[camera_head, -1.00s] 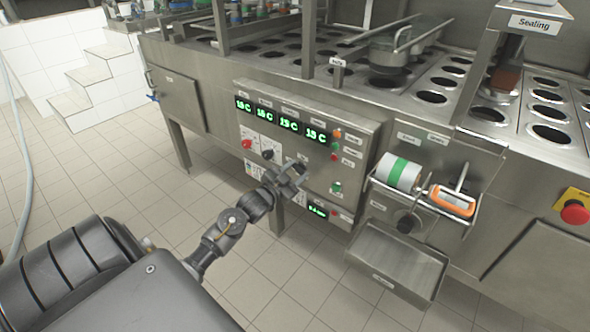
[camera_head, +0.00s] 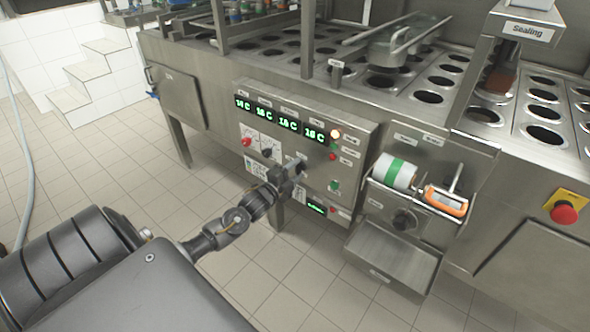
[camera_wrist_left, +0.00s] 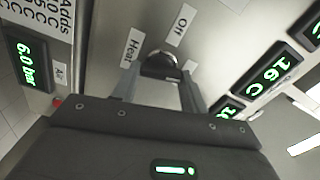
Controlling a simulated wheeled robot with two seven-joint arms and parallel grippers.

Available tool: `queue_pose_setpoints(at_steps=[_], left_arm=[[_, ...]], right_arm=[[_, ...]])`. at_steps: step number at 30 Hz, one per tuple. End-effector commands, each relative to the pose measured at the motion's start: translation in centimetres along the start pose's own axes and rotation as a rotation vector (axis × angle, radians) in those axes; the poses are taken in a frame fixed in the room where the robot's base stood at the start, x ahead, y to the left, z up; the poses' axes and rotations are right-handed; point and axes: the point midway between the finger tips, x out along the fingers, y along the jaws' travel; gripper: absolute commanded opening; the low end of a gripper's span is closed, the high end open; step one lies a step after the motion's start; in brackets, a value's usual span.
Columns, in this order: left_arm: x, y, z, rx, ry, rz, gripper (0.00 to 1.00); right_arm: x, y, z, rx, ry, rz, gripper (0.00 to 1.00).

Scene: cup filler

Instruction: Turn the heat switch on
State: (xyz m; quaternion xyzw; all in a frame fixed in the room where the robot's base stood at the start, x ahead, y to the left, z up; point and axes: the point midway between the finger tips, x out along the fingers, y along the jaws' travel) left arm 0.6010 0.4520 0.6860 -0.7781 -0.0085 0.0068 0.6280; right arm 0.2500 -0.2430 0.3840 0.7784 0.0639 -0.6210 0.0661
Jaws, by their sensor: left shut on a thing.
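The heat switch is a dark rotary knob (camera_wrist_left: 160,64) on the steel control panel (camera_head: 352,175). In the left wrist view it sits between a "Heat" label (camera_wrist_left: 132,47) and an "Off" label (camera_wrist_left: 182,25). My left gripper (camera_wrist_left: 160,80) has its two fingers on either side of the knob and is shut on it; the fingers partly hide it. In the head view the left gripper (camera_head: 296,168) is against the panel's lower middle and covers the switch. My right gripper is not in view.
A red button (camera_head: 246,142) and another dark knob (camera_head: 267,153) lie left of the gripper. A steel tray (camera_head: 385,262) juts out at right.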

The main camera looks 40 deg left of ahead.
Motion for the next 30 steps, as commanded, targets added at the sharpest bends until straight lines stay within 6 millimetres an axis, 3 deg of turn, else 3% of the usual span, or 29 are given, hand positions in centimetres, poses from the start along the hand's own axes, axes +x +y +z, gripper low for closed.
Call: queue_pose_setpoints(at_steps=[12, 30], left_arm=[[0.0, 0.1, 0.0, 0.197, 0.001, 0.001, 0.21], [0.0, 0.2, 0.0, 0.23, 0.002, 0.002, 0.21]], right_arm=[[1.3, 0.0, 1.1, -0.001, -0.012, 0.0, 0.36], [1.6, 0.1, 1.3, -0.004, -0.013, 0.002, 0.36]])
